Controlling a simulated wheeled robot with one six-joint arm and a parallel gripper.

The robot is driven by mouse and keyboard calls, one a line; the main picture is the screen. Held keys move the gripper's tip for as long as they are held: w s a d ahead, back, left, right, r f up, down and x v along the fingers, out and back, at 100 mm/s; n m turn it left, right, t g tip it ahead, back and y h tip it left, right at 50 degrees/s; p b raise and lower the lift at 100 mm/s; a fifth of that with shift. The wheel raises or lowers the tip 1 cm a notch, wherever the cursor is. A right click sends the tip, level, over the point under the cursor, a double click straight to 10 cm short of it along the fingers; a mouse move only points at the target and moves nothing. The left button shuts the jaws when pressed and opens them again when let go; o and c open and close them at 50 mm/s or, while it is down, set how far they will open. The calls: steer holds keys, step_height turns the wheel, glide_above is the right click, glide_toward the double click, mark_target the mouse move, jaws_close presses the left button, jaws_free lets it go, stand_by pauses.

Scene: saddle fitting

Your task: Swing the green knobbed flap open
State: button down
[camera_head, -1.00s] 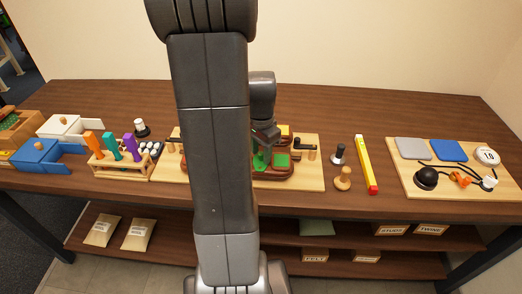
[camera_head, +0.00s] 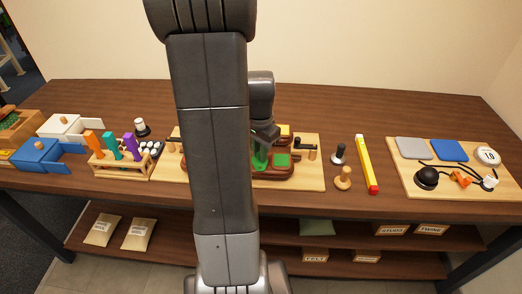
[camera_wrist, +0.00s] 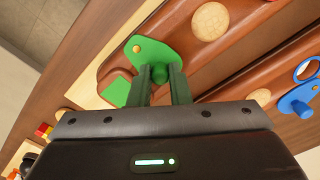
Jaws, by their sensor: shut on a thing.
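The green flap (camera_wrist: 148,53) shows in the wrist view as a flat green plate with a yellow pivot dot near one end. Its green knob (camera_wrist: 159,74) stands between the fingers of my gripper (camera_wrist: 163,78), which is shut on it. The flap lies on a reddish-brown wooden piece (camera_wrist: 190,62). A separate green square (camera_wrist: 118,89) lies beside it. In the head view my gripper (camera_head: 262,152) is down at the wooden piece, and my arm hides much of that area. The green square (camera_head: 281,160) shows just right of my gripper.
In the wrist view a round pale wooden disc (camera_wrist: 210,21) sits near the flap, and a blue knobbed piece (camera_wrist: 299,98) is at the right. In the head view a tool rack (camera_head: 122,165) stands left, and a yellow bar (camera_head: 367,164) lies right.

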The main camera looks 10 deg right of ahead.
steer(key=n, duration=0.1)
steer(key=a+n, duration=0.1)
steer(key=n, duration=0.3)
steer(key=shift+a, duration=0.25)
steer(key=n, duration=0.3)
steer(key=a+n, duration=0.1)
steer(key=shift+s+n+b, duration=0.3)
steer(key=shift+s+n, duration=0.05)
steer(key=shift+n, duration=0.05)
steer(key=n, duration=0.3)
steer(key=s+a+n, duration=0.1)
steer(key=shift+n, duration=0.3)
steer(key=shift+s+a+n, duration=0.1)
steer(key=shift+s+n, duration=0.3)
steer(key=shift+n, duration=0.85)
steer(key=shift+s+n, duration=0.35)
steer(key=shift+n, duration=0.9)
steer(key=c, duration=1.3)
jaws_free()
steer(key=shift+c, duration=0.2)
step_height(320, 180, up, 14)
